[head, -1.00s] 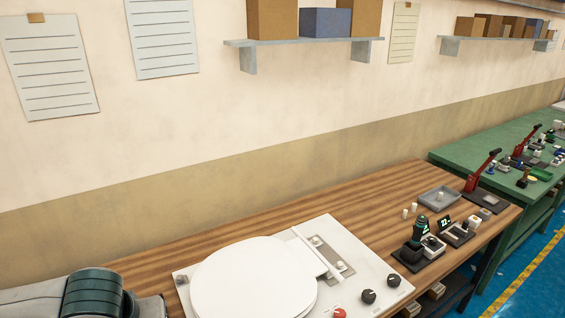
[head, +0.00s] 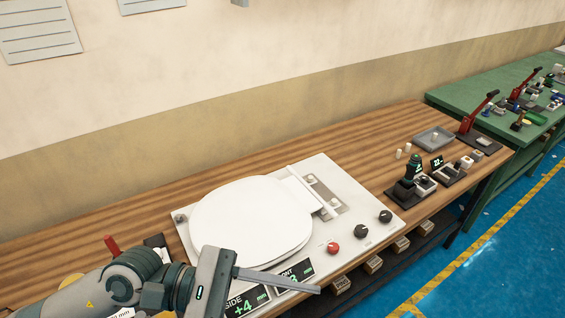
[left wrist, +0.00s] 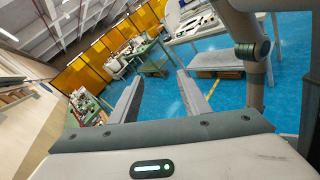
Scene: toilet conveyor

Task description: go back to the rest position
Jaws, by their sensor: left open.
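My left gripper (head: 278,280) comes in from the lower left in the head view, in front of the near side of the white toilet seat (head: 250,218). The seat lies closed on a pale fixture plate (head: 350,195) on the wooden bench. In the left wrist view my left gripper's two fingers (left wrist: 157,98) are spread apart with nothing between them. Beyond them I see blue floor and distant benches. My right gripper is not in view.
Dark and red knobs (head: 333,248) and small displays (head: 295,272) sit on the plate's near side. A green-topped tool (head: 405,190), a grey tray (head: 433,138) and a red-handled press (head: 478,112) stand at the bench's right. Blue floor (head: 470,265) is open at the lower right.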

